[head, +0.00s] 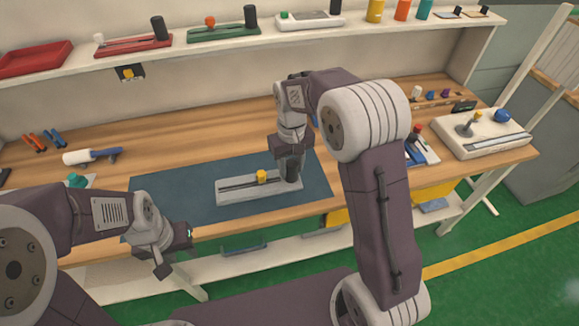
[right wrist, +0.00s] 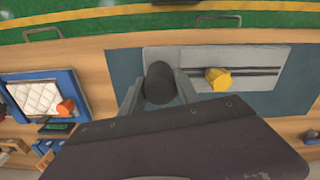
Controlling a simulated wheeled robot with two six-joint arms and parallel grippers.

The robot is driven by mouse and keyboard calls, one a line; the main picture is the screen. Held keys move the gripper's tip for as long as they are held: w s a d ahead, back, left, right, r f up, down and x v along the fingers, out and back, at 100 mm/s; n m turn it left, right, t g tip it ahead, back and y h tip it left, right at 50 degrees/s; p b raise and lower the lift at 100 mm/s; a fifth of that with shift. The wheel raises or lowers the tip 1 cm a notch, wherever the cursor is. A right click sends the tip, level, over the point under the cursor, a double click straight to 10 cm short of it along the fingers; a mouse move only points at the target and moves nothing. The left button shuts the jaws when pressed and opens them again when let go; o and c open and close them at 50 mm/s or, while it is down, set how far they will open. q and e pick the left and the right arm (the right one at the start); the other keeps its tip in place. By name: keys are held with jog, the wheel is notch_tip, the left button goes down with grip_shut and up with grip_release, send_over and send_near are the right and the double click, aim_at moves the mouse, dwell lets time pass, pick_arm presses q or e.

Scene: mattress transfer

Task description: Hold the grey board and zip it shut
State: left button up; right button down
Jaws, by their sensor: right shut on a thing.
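The grey board (head: 232,194) lies flat on a dark blue mat in the head view. A long dark slot runs along it, with a yellow knob (head: 261,176) right of its middle. A black post (right wrist: 159,84) stands at one end of the board, the right end in the head view. My right gripper (head: 291,172) is shut on this post; in the right wrist view its fingers sit on both sides of it. The yellow knob also shows beside it in the right wrist view (right wrist: 218,79). My left gripper (head: 178,254) is empty and seems open, in front of the table edge, apart from the board.
The blue mat (head: 160,185) has free room around the board. A white and blue tool (head: 92,156) lies at the left. A white joystick box (head: 484,134) stands at the right. A shelf (head: 225,45) with similar slotted boards runs behind.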

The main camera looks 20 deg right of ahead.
jog(key=shift+w+a+r+p, duration=0.15)
jog(key=shift+w+a+p, duration=0.2)
jog(key=shift+a+p, duration=0.15)
jog(key=shift+w+a+p, duration=0.55)
jog(key=shift+a, duration=0.25)
jog(key=w+a+p, duration=0.5)
jog(key=a+p, duration=0.1)
jog(key=a, duration=0.1)
jog(key=shift+f, duration=0.2)
jog(key=shift+f+b, duration=3)
jog(key=shift+f, duration=2.4)
